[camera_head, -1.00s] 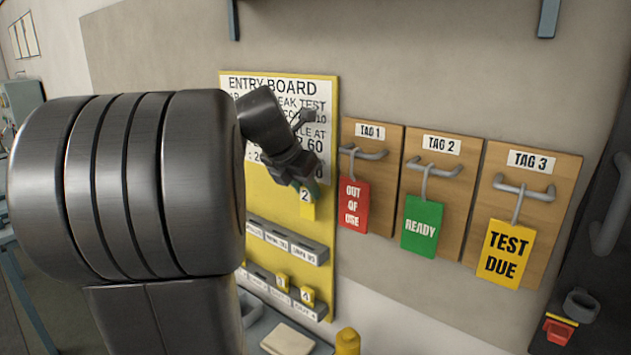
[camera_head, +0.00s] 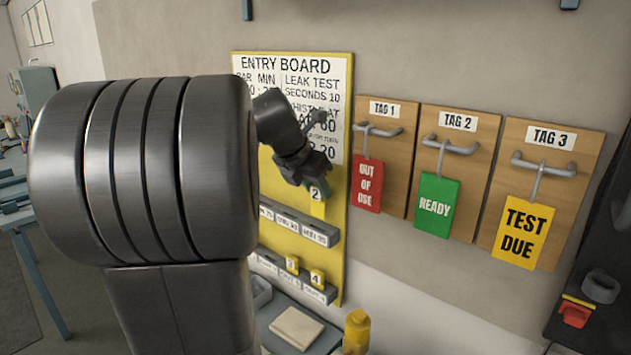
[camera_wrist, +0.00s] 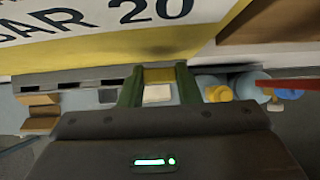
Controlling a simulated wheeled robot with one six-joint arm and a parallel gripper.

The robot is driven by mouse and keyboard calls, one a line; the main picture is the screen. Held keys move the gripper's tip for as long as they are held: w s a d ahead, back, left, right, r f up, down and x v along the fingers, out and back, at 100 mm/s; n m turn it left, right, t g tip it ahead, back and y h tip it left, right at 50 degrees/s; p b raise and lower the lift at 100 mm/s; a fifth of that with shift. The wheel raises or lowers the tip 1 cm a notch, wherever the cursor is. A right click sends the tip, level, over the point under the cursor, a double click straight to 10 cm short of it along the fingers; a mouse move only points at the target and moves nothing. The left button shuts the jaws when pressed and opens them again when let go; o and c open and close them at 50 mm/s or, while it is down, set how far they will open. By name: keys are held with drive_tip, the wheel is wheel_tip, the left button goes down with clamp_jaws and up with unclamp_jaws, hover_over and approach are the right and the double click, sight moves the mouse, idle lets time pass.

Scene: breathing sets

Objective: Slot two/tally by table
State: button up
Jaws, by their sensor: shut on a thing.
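My gripper (camera_head: 317,180) is shut on a yellow tally (camera_head: 318,204) marked 2 and holds it upright in front of the yellow entry board (camera_head: 347,215). In the wrist view the tally (camera_wrist: 159,75) shows between my two green fingertips (camera_wrist: 159,88). An upper grey slot rack (camera_head: 303,230) with small white labels is just below the tally; I cannot tell whether they touch. The labels are too small to read. A lower rack (camera_head: 320,293) holds yellow tallies 3 (camera_head: 292,264) and 4 (camera_head: 317,278). My arm hides the left of both racks.
Tag boards hang on the right wall with a red OUT OF USE tag (camera_head: 367,184), a green READY tag (camera_head: 437,205) and a yellow TEST DUE tag (camera_head: 521,231). A pale block (camera_head: 296,328) and a yellow cylinder (camera_head: 356,332) are below the board. A blue-grey table (camera_head: 20,218) stands far left.

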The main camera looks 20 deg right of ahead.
sight(317, 211)
drive_tip(key=shift+f, duration=0.7)
drive_tip(key=shift+p, duration=0.85)
idle(1.3)
drive_tip(key=shift+f+b, duration=1.1)
drive_tip(key=shift+f, duration=1)
drive_tip(key=o, duration=1)
drive_tip(key=v, duration=1.3)
drive_tip(key=shift+a+r+b, duration=0.25)
drive_tip(key=shift+r+b, duration=0.05)
drive_tip(key=shift+b, duration=0.15)
